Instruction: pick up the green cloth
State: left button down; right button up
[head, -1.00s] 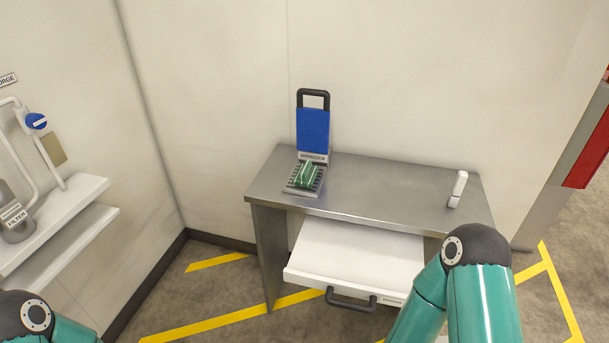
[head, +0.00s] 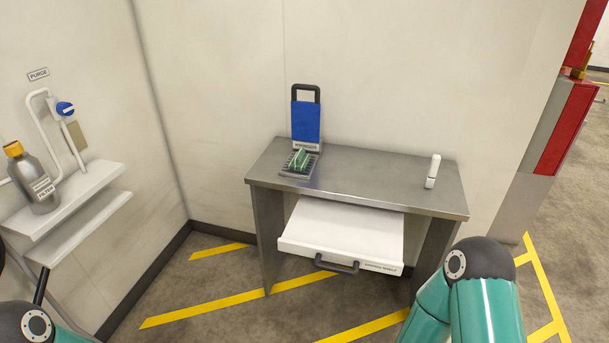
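The green cloth (head: 299,159) is a small folded piece with pale stripes. It rests on a grey ribbed tray (head: 296,173) at the foot of a blue-backed stand (head: 306,122) with a black handle, on the left part of the metal table. Parts of my two arms show at the bottom left and bottom right, both well apart from the cloth. Neither gripper is in the frame.
The steel table (head: 374,183) has a white open drawer (head: 340,236) with a dark handle jutting out in front. A white upright object (head: 432,171) stands at its right. A wall shelf (head: 91,186) with a grey bottle (head: 34,180) is at left. The middle tabletop is clear.

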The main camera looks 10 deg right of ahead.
aim_at(299, 160)
jog(key=k, duration=0.7)
jog(key=u, duration=0.6)
jog(key=i, duration=1.05)
jog(key=u, duration=0.4)
jog(key=i, duration=1)
jog(key=z, duration=0.85)
jog(key=i, duration=0.55)
jog(key=z, duration=0.35)
jog(key=k, duration=0.95)
jog(key=z, duration=0.2)
jog(key=i, duration=0.95)
jog(key=u, duration=0.1)
